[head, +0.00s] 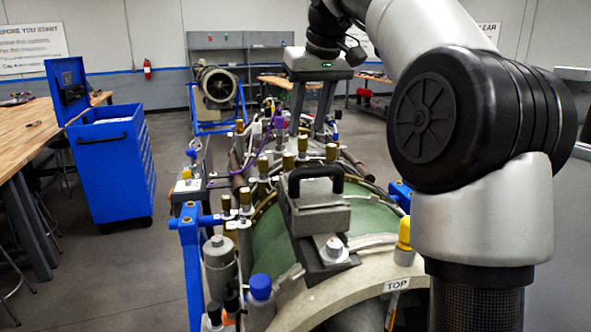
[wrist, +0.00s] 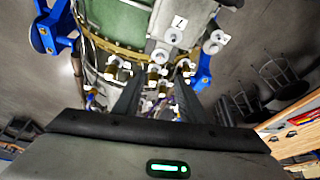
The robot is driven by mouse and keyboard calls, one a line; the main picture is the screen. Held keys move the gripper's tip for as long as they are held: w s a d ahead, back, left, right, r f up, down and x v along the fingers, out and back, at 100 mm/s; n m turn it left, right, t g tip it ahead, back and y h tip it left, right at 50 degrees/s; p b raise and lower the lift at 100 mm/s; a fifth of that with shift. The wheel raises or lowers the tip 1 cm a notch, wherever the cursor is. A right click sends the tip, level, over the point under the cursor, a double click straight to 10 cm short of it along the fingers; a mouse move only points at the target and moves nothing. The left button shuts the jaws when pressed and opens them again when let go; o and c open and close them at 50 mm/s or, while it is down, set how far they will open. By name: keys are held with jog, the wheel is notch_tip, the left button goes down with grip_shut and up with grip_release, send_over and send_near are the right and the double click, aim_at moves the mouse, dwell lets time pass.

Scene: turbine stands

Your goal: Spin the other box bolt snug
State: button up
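A grey box (head: 318,212) with a black handle sits on top of the green engine casing. One box bolt (head: 335,247), with a pale round head on a white washer, shows on the dark bracket at the box's near end. A bolt at the box's far end is not visible in the head view. My gripper (head: 306,127) is beyond the box, above the engine's fittings, with its fingers pointing down. Its two fingers are apart and nothing shows held between them. In the wrist view my gripper (wrist: 157,84) is over brass fittings (wrist: 154,74).
Brass and white fittings and a purple hose (head: 262,150) crowd the engine top. A blue stand (head: 189,262) holds the engine. Another engine (head: 217,85) stands behind.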

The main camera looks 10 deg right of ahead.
jog(key=b+x, duration=0.2)
jog(key=x, duration=1.1)
jog(key=shift+w+f, duration=0.2)
jog(key=shift+f, duration=0.1)
grip_shut()
